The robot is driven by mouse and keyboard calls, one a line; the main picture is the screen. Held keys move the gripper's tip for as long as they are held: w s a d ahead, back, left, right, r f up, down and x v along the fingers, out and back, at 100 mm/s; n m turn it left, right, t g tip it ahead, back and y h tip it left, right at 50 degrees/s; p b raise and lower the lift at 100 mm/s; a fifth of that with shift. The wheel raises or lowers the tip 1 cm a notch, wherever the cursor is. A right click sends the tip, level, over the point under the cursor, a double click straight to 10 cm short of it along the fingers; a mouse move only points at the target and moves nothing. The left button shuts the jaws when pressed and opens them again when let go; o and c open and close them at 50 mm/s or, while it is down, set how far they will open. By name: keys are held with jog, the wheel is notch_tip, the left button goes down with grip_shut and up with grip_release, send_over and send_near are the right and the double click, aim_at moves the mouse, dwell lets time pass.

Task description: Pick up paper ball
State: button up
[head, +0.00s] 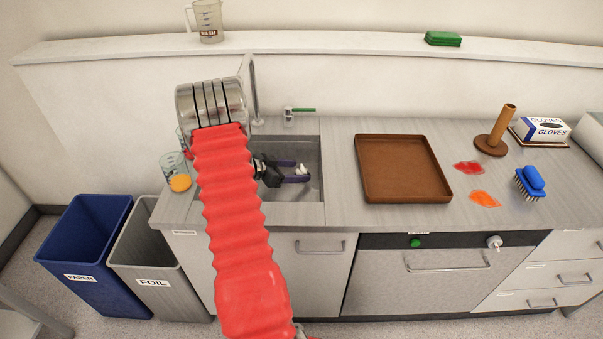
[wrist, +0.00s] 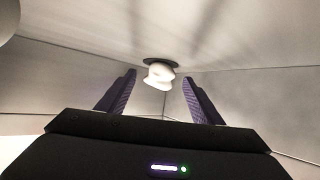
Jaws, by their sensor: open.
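The paper ball (head: 302,169) is a small white crumpled lump in the sink (head: 312,196). In the wrist view the white ball (wrist: 159,76) lies ahead of and between my fingertips, in front of a dark round drain (wrist: 160,62). My gripper (head: 305,171) has two purple fingers and reaches into the sink from the left. In the wrist view my gripper (wrist: 160,85) is open, with a gap on each side of the ball. I cannot tell how far the ball reaches in between the fingers.
Sink walls surround my gripper, and a faucet (head: 254,90) stands behind. Glasses with an orange ball (head: 180,183) are left of the sink. A brown tray (head: 402,198) lies right. Blue PAPER (head: 88,250) and grey FOIL (head: 150,262) bins stand at lower left.

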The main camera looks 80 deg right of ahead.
aim_at(297, 170)
jog(key=shift+s+d+f, duration=0.3)
jog(key=shift+d, duration=0.05)
dwell(0.3)
jog(key=c, duration=1.1)
jog(key=shift+r, duration=0.15)
jog(key=shift+c, duration=0.2)
notch_tip(297, 170, up, 10)
jog(key=shift+f, duration=0.1)
dwell(0.3)
